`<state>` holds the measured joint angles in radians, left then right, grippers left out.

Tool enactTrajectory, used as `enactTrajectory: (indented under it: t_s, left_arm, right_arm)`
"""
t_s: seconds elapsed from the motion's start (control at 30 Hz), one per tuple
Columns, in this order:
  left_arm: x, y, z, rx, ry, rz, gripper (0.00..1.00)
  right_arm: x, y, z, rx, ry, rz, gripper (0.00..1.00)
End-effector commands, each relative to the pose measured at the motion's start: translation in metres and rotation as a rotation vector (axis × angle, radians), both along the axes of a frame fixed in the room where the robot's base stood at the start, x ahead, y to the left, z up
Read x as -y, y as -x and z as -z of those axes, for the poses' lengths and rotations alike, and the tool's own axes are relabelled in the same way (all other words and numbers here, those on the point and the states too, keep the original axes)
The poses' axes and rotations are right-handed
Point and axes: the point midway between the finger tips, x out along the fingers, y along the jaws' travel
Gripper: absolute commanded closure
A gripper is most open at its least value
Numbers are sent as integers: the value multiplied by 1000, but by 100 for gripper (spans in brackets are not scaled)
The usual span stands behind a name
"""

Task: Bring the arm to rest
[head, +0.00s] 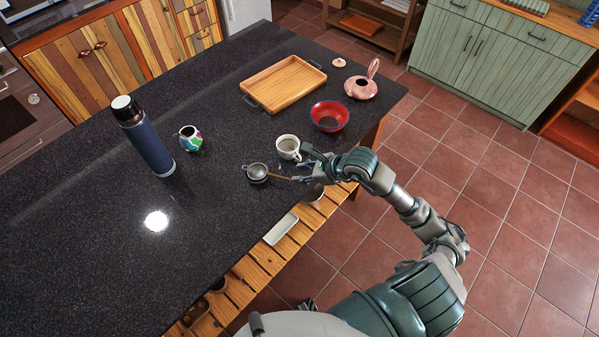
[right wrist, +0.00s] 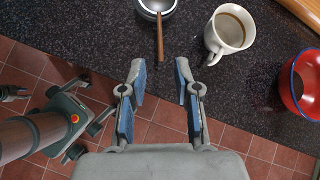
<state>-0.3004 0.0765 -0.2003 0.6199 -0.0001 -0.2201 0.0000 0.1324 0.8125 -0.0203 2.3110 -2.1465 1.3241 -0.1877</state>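My right arm reaches in from the lower right in the head view, over the counter's near edge. Its gripper (head: 309,167) is beside a white cup (head: 288,147) and a small metal strainer (head: 257,172) with a thin wooden handle. In the right wrist view the gripper (right wrist: 160,80) is open, with two blue-padded fingers apart and nothing between them. The strainer's handle (right wrist: 160,40) points toward the gap between the fingertips, clear of them. My left gripper is not seen.
Tiled floor (head: 500,200) is open at right.

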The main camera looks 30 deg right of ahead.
Motion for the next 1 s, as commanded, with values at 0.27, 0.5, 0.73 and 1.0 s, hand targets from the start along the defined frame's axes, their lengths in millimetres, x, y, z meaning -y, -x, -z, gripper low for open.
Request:
enactTrajectory:
  t_s: [0.27,0.5,0.73,1.0]
  left_arm:
    - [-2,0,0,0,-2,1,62]
    - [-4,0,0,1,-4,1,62]
    - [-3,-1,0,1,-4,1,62]
    - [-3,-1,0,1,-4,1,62]
  right_arm:
    - [2,0,0,1,-2,0,68]
    - [-13,2,-1,8,-74,-23,68]
    - [-109,29,-65,61,-827,-98,68]
    - [-39,16,-123,8,-2020,423,68]
